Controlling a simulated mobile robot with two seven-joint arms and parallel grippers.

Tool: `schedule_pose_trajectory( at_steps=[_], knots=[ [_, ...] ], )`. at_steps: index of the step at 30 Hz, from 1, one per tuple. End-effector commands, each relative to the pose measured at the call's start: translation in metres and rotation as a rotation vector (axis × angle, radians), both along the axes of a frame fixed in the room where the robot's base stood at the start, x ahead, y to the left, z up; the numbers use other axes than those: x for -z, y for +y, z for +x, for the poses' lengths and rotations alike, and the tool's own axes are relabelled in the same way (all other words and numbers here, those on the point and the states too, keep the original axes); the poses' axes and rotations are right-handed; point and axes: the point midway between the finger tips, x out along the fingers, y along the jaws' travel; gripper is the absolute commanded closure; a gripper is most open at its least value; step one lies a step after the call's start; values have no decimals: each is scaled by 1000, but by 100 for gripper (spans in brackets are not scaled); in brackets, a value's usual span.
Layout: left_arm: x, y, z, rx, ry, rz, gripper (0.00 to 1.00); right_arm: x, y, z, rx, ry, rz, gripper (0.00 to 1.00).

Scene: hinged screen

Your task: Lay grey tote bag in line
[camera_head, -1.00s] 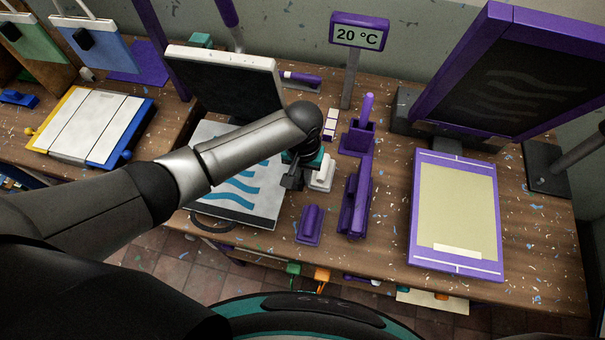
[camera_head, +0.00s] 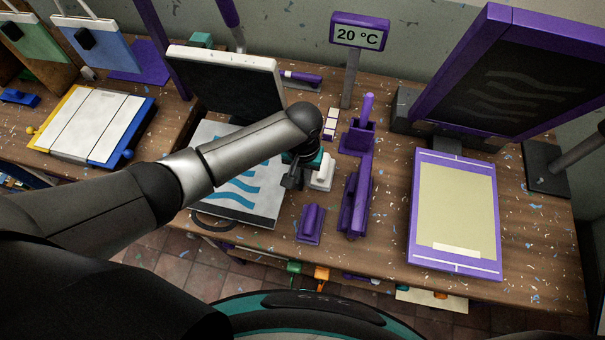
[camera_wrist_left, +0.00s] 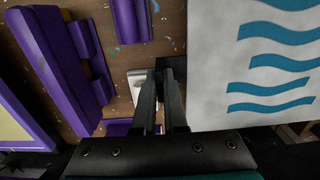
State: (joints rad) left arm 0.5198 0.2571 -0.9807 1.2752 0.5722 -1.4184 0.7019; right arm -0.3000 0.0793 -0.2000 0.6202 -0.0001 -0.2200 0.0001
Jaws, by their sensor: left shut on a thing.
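The grey tote bag (camera_head: 262,210), printed with blue waves, lies flat on the bench at the left of centre. Its dark loop handle (camera_head: 210,224) hangs at the near edge, and my left arm hides part of the bag. My left gripper (camera_head: 291,181) is shut at the bag's right edge. In the left wrist view the two fingers (camera_wrist_left: 163,80) are close together beside the bag (camera_wrist_left: 215,75); the exact grip on the cloth is hard to see. My right gripper is not in view.
A white-framed screen (camera_head: 225,85) stands raised behind the bag. A small white block (camera_head: 322,172) is close right of the gripper, with purple holders (camera_head: 355,200) beyond. A purple-framed board (camera_head: 455,210) lies at right under a raised purple screen (camera_head: 510,80).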

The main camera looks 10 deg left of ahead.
Motion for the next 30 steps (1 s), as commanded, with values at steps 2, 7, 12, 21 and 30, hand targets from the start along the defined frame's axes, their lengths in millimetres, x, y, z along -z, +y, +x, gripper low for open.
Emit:
schedule_pose_trajectory(
  at_steps=[2, 7, 12, 21, 30],
  knots=[
    [2, 0, 0, 0, 0, 0, 100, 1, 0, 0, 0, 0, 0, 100],
    [6, 0, 0, 0, 0, 0, 100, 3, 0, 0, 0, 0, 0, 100],
    [6, 0, 0, 0, 0, 0, 100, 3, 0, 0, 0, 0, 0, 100],
    [6, 0, 0, 0, 0, 0, 63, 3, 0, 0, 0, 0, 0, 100],
    [6, 0, 0, 0, 0, -1, 61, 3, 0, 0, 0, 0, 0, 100]
  ],
)
